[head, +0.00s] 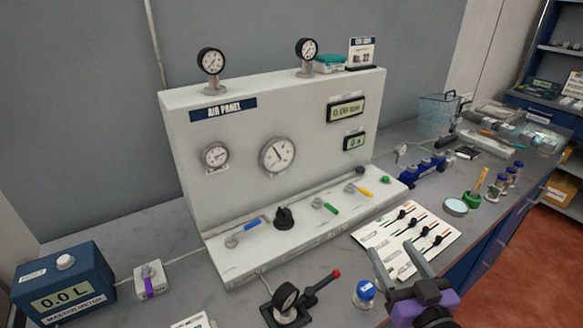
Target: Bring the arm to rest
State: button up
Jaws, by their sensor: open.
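My gripper (399,268) shows at the bottom right in the head view, with two grey fingers and a purple and black body. Its fingers are apart and nothing shows between them. It is over the front of the bench, near the lower edge of a white printed card (384,243). A small blue-capped bottle (365,291) stands just left of it. Most of my arm is out of the picture.
The white air panel (315,110) with gauges and coloured valve handles stands behind. A blue meter (65,285) sits at far left. Several bottles and a clear box (437,113) crowd the right.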

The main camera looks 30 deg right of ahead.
jog(key=s+a+f+n+g+y, duration=0.1)
jog(key=s+a+f+y, duration=0.1)
jog(key=s+a, duration=0.7)
jog(key=s+a+f+n+g+y, duration=0.1)
jog(key=s+a+f+n+y, duration=0.1)
jog(key=s+a, duration=0.7)
jog(key=s+f+y, duration=0.1)
jog(key=s, duration=0.4)
jog(key=shift+s+y, duration=0.25)
jog(key=shift+y, duration=0.05)
jog(key=shift+c, duration=0.4)
dwell(1.6)
